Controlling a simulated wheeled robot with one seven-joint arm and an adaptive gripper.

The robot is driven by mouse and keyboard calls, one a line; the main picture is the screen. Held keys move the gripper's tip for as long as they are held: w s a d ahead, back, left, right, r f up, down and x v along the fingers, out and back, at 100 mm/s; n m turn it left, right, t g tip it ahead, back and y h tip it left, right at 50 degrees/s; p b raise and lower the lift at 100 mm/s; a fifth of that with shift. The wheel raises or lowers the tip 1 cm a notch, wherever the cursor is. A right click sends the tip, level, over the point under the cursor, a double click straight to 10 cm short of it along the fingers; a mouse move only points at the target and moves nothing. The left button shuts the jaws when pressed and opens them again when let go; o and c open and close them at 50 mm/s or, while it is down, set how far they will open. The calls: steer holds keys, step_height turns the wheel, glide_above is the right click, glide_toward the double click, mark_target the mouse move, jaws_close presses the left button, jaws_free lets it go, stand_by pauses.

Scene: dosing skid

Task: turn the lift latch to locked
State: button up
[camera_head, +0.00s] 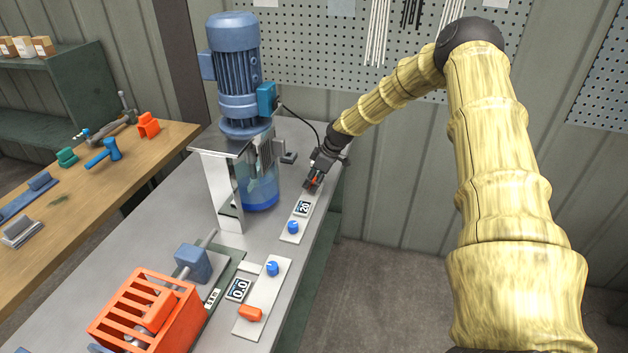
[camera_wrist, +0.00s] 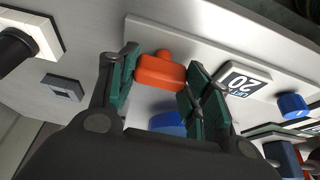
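The lift latch is an orange bar with a small nub on one long side, and it shows in the wrist view (camera_wrist: 160,71). It sits on a light panel strip (camera_wrist: 215,50) that also bears a display reading 20 (camera_wrist: 241,83). My gripper (camera_wrist: 163,75) is down at the latch, one dark green finger at each end of the bar. The fingers stand about a bar's length apart. I cannot tell whether they press on it. In the head view my gripper (camera_head: 313,184) is at the panel's far end and mostly hides the latch.
A blue knob (camera_head: 292,227) sits at the strip's near end. A blue motor (camera_head: 234,70) over a clear vessel stands to the left. A nearer panel holds another orange switch (camera_head: 250,313) and blue knob (camera_head: 272,268). An orange cage (camera_head: 145,310) is at front left.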

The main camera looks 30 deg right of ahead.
steer(key=shift+c, duration=1)
steer(key=shift+m, duration=0.3)
steer(key=m+h+b, duration=0.1)
steer(key=m, duration=0.2)
steer(key=shift+a+t, duration=0.1)
steer(key=shift+t, duration=0.3)
steer(key=m+h, duration=0.1)
steer(key=m, duration=0.2)
steer(key=m+h+b, duration=0.1)
steer(key=m, duration=0.1)
steer(key=shift+a+m+h, duration=0.1)
steer(key=shift+m+h, duration=0.2)
steer(key=shift+m, duration=0.1)
steer(key=m, duration=0.2)
steer(key=m+h, duration=0.1)
steer(key=m, duration=0.1)
steer(key=shift+w+a+r+h+b, duration=0.1)
steer(key=shift+h+b, duration=0.2)
steer(key=shift+b, duration=0.1)
steer(key=shift+m+g+h+b, duration=0.3)
steer(key=shift+m+g+h, duration=0.3)
steer(key=shift+m, duration=1.7)
